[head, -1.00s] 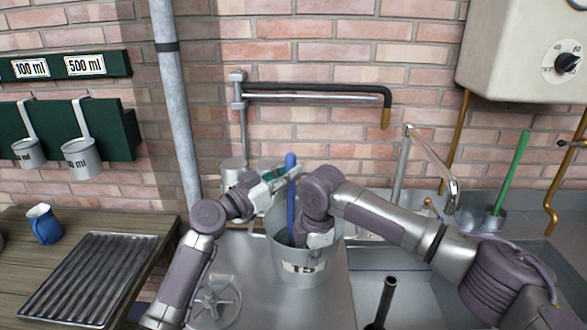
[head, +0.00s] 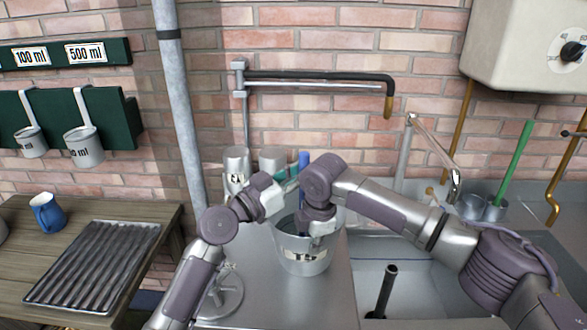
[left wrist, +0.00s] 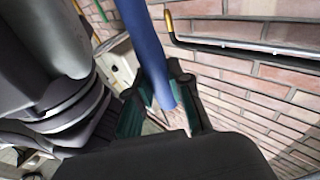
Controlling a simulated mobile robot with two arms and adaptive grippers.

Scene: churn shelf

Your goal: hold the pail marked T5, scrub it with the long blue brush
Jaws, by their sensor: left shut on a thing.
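The steel pail (head: 289,246) stands upright on the metal counter left of the sink. Its front label is too blurred to read surely. The long blue brush (head: 303,160) stands nearly upright at the pail's mouth; its lower end is hidden by my arms and the pail. My left gripper (left wrist: 160,98) is shut on the brush handle (left wrist: 148,45) between dark green fingers in the left wrist view. My right gripper (head: 319,230) is at the pail's rim, pointing down; its fingers are hidden, so its grip does not show.
A sink basin (head: 420,285) lies right, with an upright dark pipe (head: 386,290). Metal cups (head: 236,165) stand behind my left gripper. A tap (head: 435,150) and a green-handled brush (head: 515,165) are at the back right.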

